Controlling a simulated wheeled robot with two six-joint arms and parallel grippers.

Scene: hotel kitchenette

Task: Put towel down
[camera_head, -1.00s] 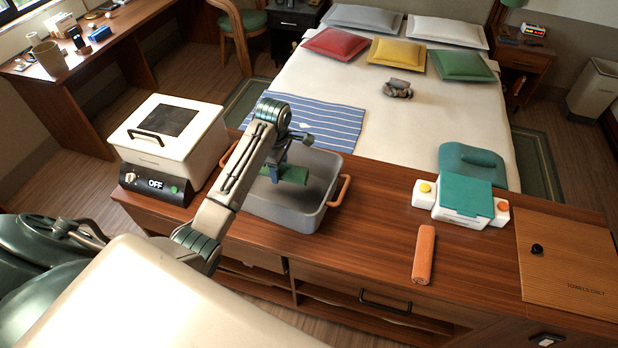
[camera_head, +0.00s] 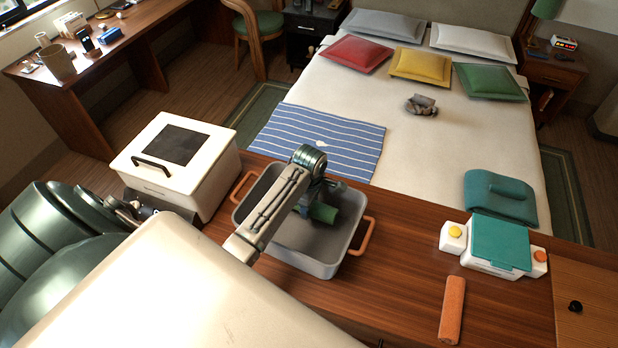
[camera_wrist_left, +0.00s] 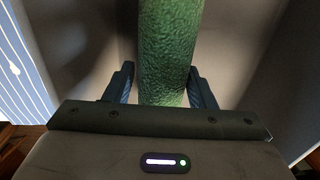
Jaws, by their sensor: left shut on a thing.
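A green rolled towel (camera_head: 323,213) is at my left gripper (camera_head: 308,205), over the grey bin with orange handles (camera_head: 318,262). In the left wrist view the green towel (camera_wrist_left: 168,50) stands between the two dark fingers of my left gripper (camera_wrist_left: 160,88), which is shut on it. The grey bin walls show behind the towel there. I cannot tell whether the towel touches the bin floor. An orange rolled towel (camera_head: 452,310) lies on the wooden counter to the right. My right gripper is not in view.
A white lidded box (camera_head: 205,150) stands left of the bin. A white device with a teal lid (camera_head: 500,243) and a folded teal item (camera_head: 503,195) are at right. The counter (camera_head: 400,250) is bare between bin and device. A bed lies behind.

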